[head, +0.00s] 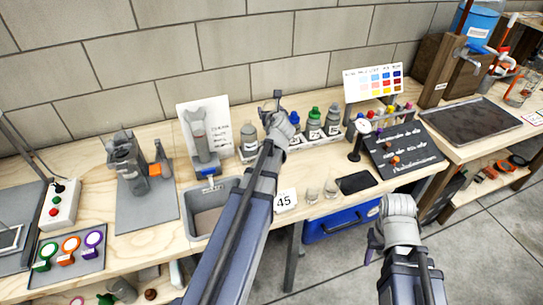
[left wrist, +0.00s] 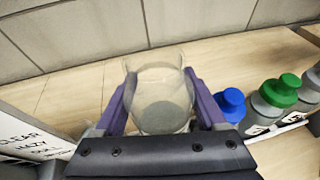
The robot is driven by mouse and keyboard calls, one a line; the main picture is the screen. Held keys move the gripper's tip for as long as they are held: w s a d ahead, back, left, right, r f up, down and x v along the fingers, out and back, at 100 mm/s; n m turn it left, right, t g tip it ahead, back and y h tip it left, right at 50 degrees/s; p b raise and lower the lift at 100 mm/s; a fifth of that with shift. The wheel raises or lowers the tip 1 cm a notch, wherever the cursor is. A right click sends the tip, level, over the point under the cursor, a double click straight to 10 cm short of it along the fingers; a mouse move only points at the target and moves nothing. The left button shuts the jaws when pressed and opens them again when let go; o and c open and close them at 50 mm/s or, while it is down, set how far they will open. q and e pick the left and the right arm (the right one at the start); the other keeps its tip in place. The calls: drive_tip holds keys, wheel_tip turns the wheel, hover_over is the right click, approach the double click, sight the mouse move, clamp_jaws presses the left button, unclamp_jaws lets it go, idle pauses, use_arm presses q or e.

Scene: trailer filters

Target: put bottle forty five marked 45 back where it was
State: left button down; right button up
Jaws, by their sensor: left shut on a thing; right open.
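My left gripper (head: 271,100) is over the bottle row at the back of the bench. In the left wrist view its purple fingers (left wrist: 163,100) are shut on a clear, see-through vessel (left wrist: 160,92) with a wide rim. I see no number on it. In the rack, a green-capped bottle (head: 314,124) stands to the right of my gripper; a blue cap (left wrist: 231,103) shows in the left wrist view. My right gripper (head: 373,243) is open and empty in front of the bench.
Two small clear glasses (head: 321,190) stand right of the card, near a black pad (head: 357,182). A grey sink (head: 207,215) lies left of my left arm. A dark tilted board (head: 407,150) and a dial gauge (head: 357,140) stand to the right.

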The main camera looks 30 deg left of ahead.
use_arm(q)
drive_tip(key=shift+f+b, duration=5.1)
drive_tip(key=shift+r, duration=0.15)
drive_tip(key=shift+c, duration=1.1)
unclamp_jaws()
drive_tip(key=p+v, duration=0.4)
drive_tip(key=v, duration=0.8)
